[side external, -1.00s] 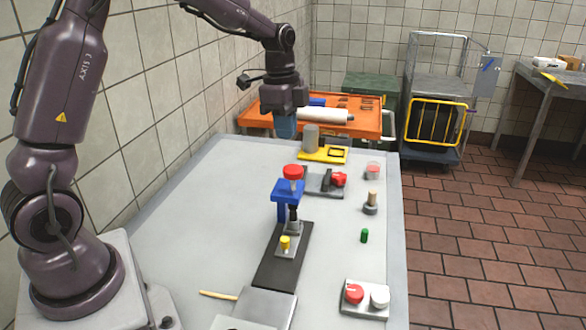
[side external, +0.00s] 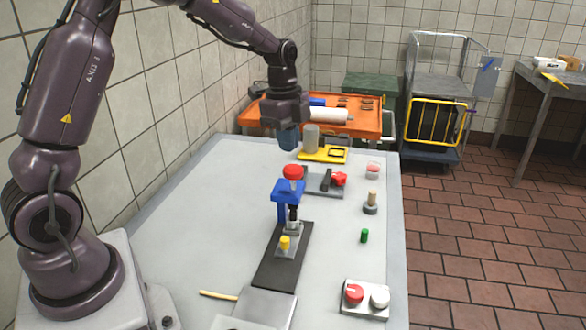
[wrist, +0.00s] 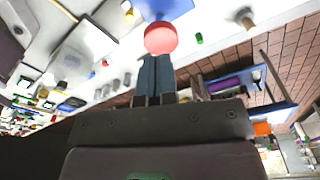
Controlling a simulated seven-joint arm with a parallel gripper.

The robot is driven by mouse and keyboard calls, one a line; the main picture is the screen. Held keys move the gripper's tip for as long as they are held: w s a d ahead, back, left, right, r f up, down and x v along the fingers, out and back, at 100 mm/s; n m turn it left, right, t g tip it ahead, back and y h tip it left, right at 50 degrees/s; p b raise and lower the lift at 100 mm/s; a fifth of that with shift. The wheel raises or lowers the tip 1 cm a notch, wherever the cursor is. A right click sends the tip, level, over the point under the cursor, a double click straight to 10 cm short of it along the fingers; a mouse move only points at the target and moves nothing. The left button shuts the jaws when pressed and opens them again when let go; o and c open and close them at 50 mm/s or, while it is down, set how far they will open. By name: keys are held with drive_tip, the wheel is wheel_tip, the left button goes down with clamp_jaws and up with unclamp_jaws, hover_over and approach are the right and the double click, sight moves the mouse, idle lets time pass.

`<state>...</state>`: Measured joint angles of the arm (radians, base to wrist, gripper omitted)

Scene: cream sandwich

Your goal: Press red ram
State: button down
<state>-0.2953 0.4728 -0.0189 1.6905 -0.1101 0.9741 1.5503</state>
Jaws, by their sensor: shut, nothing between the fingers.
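The red ram (side external: 292,171) is a round red cap on top of a blue press frame (side external: 288,190), which stands over a dark strip on the grey table. In the wrist view the red ram (wrist: 160,38) is a red disc just beyond my fingertips, with the blue frame (wrist: 165,8) behind it. My gripper (side external: 288,148) is shut and empty, pointing down above and behind the ram. A small gap shows between them in the side view. The shut fingers also show in the wrist view (wrist: 156,58).
A yellow base with a grey cylinder (side external: 311,137) stands behind the press. A red-handled device (side external: 338,180) is close on its right. A green peg (side external: 364,236) and a button box (side external: 366,298) stand at the right. The table's left side is clear.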

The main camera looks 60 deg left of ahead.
sight(288, 167)
drive_tip(key=shift+w+d+f, duration=0.1)
drive_tip(key=shift+d+f, duration=0.1)
drive_tip(key=shift+f, duration=1.6)
drive_tip(key=shift+f, duration=0.1)
drive_tip(key=shift+f, duration=1.55)
drive_tip(key=a, duration=0.1)
drive_tip(key=s+a, duration=0.1)
drive_tip(key=a+r, duration=0.1)
drive_tip(key=shift+s+a, duration=0.1)
drive_tip(key=shift+s, duration=0.15)
